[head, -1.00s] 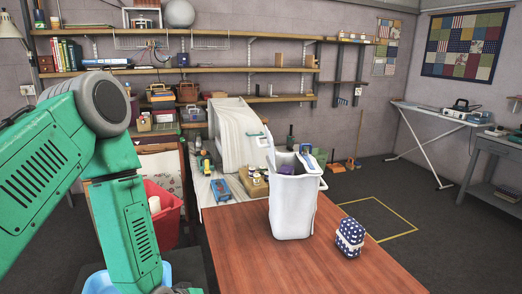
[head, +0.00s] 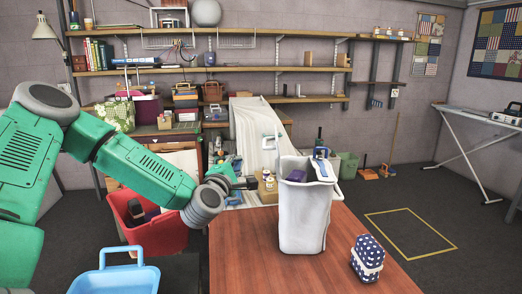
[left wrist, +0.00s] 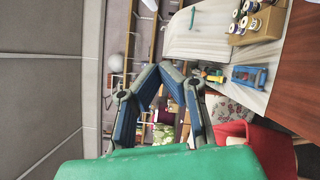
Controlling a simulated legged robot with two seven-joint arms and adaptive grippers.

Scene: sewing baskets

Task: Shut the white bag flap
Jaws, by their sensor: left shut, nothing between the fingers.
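The white bag (head: 303,222) stands upright on the wooden table, its top open. Something purple (head: 297,176) and a blue-and-white item (head: 322,168) show at its mouth. A thin white piece (head: 279,155) stands up at the bag's left rim; it looks like the raised flap, seen nearly edge-on. The bag is not clearly visible there. My right gripper is out of view.
A blue polka-dot box (head: 367,262) sits on the table, right of the bag. A red bin (head: 150,238) and a blue basket (head: 112,278) are at the left. A cluttered bench is behind. The table front is clear.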

